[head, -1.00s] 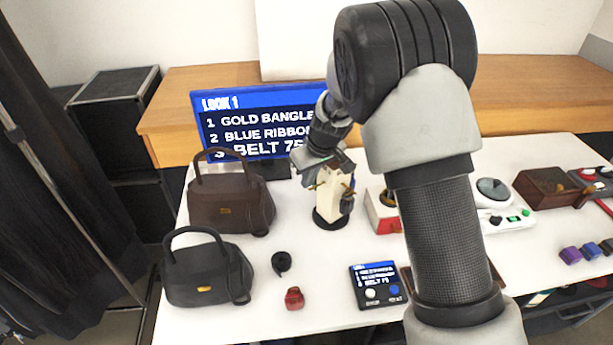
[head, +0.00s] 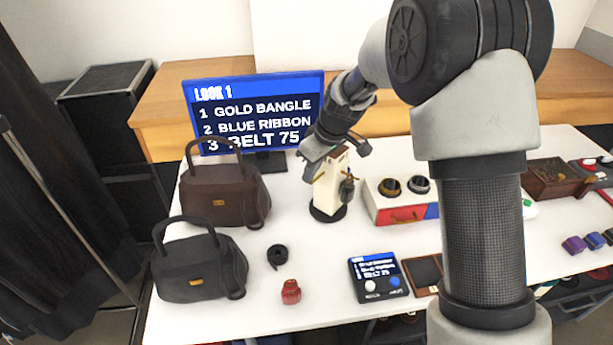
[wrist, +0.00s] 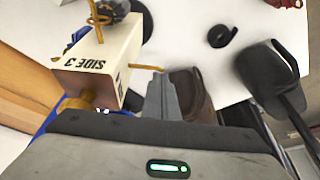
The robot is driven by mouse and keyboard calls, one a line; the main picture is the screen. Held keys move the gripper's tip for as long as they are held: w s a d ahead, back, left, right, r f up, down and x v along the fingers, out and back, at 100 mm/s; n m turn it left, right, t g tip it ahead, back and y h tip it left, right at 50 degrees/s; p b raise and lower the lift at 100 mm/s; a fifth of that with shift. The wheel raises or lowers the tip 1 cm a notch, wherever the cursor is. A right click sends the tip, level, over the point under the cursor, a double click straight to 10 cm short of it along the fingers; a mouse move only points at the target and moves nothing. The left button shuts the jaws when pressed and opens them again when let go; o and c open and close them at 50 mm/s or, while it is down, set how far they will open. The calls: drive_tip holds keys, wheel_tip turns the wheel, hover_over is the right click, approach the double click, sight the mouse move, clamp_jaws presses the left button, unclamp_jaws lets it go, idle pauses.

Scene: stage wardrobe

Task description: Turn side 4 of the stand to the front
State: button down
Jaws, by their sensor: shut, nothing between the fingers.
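The stand (head: 328,192) is a cream upright block on a round black base, with brass pegs and a dark item hanging on its right. In the wrist view the stand (wrist: 108,50) shows a "SIDE 3" label; a second label by its corner is too cut off to read. Something blue hangs on its far left. No side number is legible in the head view. My gripper (head: 322,150) is at the stand's upper left. In the wrist view my gripper's (wrist: 165,92) fingers are shut and empty beside the stand, close to a peg; contact is unclear.
A screen (head: 250,112) is behind. A red-and-blue box (head: 395,212) stands close on the right.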

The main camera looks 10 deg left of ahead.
drive_tip(key=s+d+n+g+b, duration=0.1)
drive_tip(key=d+n+g, duration=0.1)
drive_tip(key=d+n, duration=0.4)
drive_tip(key=shift+s+d+n+g+y+b, duration=0.2)
drive_tip(key=shift+d+n+g+y+b, duration=0.15)
drive_tip(key=shift+n, duration=0.55)
drive_tip(key=shift+d, duration=0.1)
